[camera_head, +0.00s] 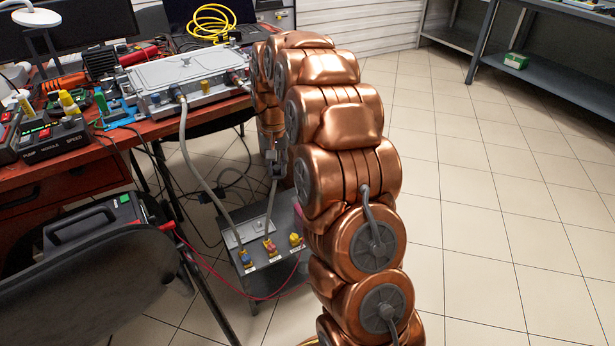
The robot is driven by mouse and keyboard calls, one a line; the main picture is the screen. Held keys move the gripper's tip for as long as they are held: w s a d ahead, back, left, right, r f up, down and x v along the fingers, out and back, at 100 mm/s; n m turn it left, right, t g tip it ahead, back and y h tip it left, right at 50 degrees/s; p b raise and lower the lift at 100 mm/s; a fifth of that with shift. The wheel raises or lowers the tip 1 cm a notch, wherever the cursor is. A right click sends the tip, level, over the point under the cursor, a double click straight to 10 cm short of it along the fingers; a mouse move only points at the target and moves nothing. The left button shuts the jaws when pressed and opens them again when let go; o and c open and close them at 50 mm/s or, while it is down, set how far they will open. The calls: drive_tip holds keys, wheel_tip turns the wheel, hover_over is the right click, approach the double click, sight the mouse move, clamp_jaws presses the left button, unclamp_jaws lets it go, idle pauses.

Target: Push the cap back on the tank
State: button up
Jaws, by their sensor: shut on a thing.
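The tank appears to be the grey box (264,272) on the floor, below and in front of the table. Its front has labelled ports. A blue and yellow fitting (245,257) is at the left port, a red and yellow one (270,246) at the middle, and a yellow cap-like piece (296,239) at the right. I cannot tell if that piece is fully seated. My gripper (275,168) is above the box, pointing down, and looks shut on the upper end of a grey hose (271,214) that runs down to the middle port. The fingertips are small and partly hidden by my arm.
A grey cold-plate unit (187,76) with hoses lies on the red-brown table (80,160). A pump controller (50,138) is at its left. A black chair (90,290) stands front left. Thin cables trail around the box. The tiled floor (480,200) at right is clear.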

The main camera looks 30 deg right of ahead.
drive_tip(key=shift+s+d+f+m+b, duration=0.45)
drive_tip(key=shift+d+f+m, duration=0.2)
drive_tip(key=shift+d+f, duration=0.9)
drive_tip(key=shift+s+d+f+m+b, duration=0.3)
drive_tip(key=shift+s+d+f+m, duration=0.25)
drive_tip(key=shift+d+f, duration=0.95)
drive_tip(key=shift+s+d+f+m+b, duration=0.4)
drive_tip(key=shift+d+f+m, duration=0.3)
drive_tip(key=shift+d+f, duration=0.85)
drive_tip(key=shift+a+f, duration=0.1)
drive_tip(key=shift+f, duration=0.7)
drive_tip(key=shift+a+p, duration=0.1)
drive_tip(key=shift+p, duration=0.35)
drive_tip(key=shift+f+p, duration=0.75)
drive_tip(key=shift+f, duration=0.05)
drive_tip(key=o, duration=1)
drive_tip(key=shift+c, duration=0.2)
drive_tip(key=shift+o, duration=0.3)
drive_tip(key=shift+o, duration=0.8)
